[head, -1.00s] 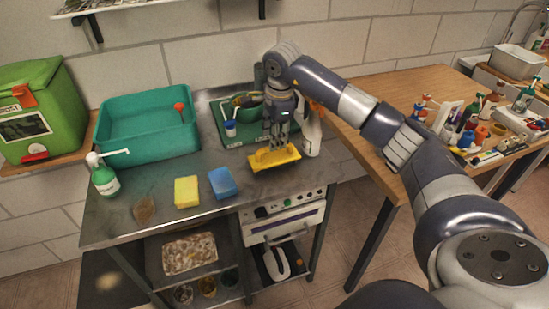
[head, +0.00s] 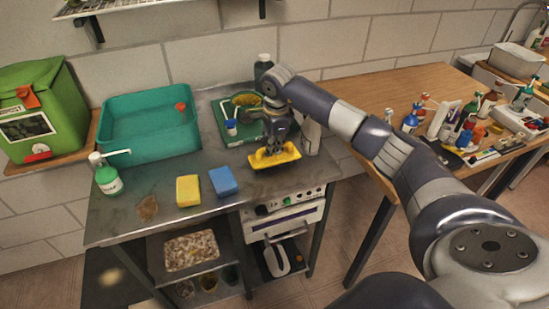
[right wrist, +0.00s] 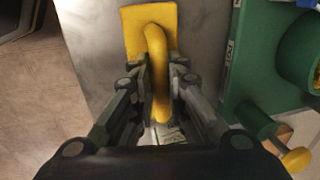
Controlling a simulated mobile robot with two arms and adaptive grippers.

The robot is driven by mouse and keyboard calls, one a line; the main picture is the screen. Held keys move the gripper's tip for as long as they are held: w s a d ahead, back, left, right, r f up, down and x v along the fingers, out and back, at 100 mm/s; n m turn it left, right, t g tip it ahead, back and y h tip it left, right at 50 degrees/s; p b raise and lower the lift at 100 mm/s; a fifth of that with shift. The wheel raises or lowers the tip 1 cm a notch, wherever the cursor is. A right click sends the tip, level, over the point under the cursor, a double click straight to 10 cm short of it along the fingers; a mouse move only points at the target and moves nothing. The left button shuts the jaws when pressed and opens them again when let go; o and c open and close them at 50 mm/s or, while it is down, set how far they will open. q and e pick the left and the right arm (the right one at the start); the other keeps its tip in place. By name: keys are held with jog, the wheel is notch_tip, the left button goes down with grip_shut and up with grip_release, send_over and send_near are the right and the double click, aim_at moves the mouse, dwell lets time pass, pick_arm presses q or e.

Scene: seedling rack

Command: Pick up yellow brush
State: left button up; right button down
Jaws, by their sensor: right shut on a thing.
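The yellow brush (head: 283,157) has a flat block and an arched handle. In the head view it is at the front right of the metal table; I cannot tell whether it touches the top. My right gripper (head: 276,144) is over it, pointing down. In the right wrist view the brush (right wrist: 157,40) shows its handle running between the fingers, and the right gripper (right wrist: 158,95) is shut on that handle. The lower end of the handle is partly hidden by the fingers. My left gripper is not in view.
A green tray (head: 208,107) with a pot and a blue-capped bottle lies behind the brush. A white bottle (head: 311,138) stands close on its right. Blue (head: 223,182) and yellow (head: 188,191) sponges lie to the left.

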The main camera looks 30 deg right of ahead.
jog(key=shift+r, duration=0.1)
jog(key=shift+r+b, duration=0.4)
jog(key=shift+r, duration=0.15)
jog(key=shift+s+a+r+b, duration=0.15)
jog(key=shift+r+b, duration=0.4)
jog(key=shift+r, duration=0.55)
jog(key=s+a+b, duration=0.2)
jog(key=s+a, duration=0.2)
jog(key=s, duration=0.2)
jog(key=s+a+r+b, duration=0.1)
jog(key=s+a, duration=0.3)
jog(key=s, duration=0.3)
jog(key=shift+s+r+b, duration=0.2)
jog(key=shift+r+b, duration=0.1)
jog(key=shift+b, duration=0.05)
jog(key=c, duration=2.3)
grip_release()
grip_shut()
